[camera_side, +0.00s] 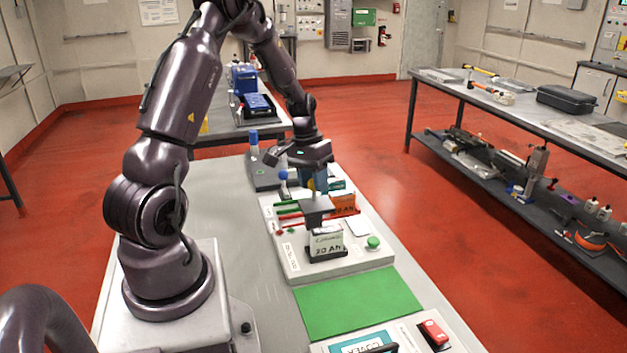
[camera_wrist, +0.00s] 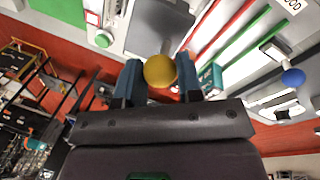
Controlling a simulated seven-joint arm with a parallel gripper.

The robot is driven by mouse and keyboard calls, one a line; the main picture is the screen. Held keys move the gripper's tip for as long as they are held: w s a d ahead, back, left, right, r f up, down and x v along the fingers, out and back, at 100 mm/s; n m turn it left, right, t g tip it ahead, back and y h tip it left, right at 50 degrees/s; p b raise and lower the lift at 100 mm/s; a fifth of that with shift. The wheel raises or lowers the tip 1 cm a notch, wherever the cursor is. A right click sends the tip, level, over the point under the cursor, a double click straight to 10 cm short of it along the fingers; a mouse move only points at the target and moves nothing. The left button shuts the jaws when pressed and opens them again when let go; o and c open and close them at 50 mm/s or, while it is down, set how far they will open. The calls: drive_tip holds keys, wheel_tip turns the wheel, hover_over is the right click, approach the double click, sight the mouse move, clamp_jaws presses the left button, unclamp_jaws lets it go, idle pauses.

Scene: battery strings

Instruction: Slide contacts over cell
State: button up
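My gripper (camera_wrist: 158,75) has its two blue fingers on either side of a yellow ball knob (camera_wrist: 160,70), and both seem to touch it. In the side view, my gripper (camera_side: 319,183) is low over the white board (camera_side: 362,262). A grey plate (camera_side: 316,206), likely part of the sliding contacts, sits just in front of the fingers; a grey plate also shows in the wrist view (camera_wrist: 157,25). A white cell (camera_side: 326,242) marked "30 AN" stands upright in a dark holder, below and in front of the plate. An orange cell (camera_side: 343,204) stands behind it, to the right.
A blue ball knob (camera_side: 283,175) stands left of my gripper. A green button (camera_side: 373,242) is at the board's right. Red and green strips (camera_wrist: 235,45) run along the board. A green mat (camera_side: 358,303) lies clear in front. A red switch (camera_side: 433,333) is at the near edge.

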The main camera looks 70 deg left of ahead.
clamp_jaws()
drive_tip(key=shift+d, duration=2.9)
drive_tip(key=o, duration=0.8)
unclamp_jaws()
wheel_tip(320, 180, up, 13)
hover_over(313, 209)
drive_tip(key=shift+f, duration=0.1)
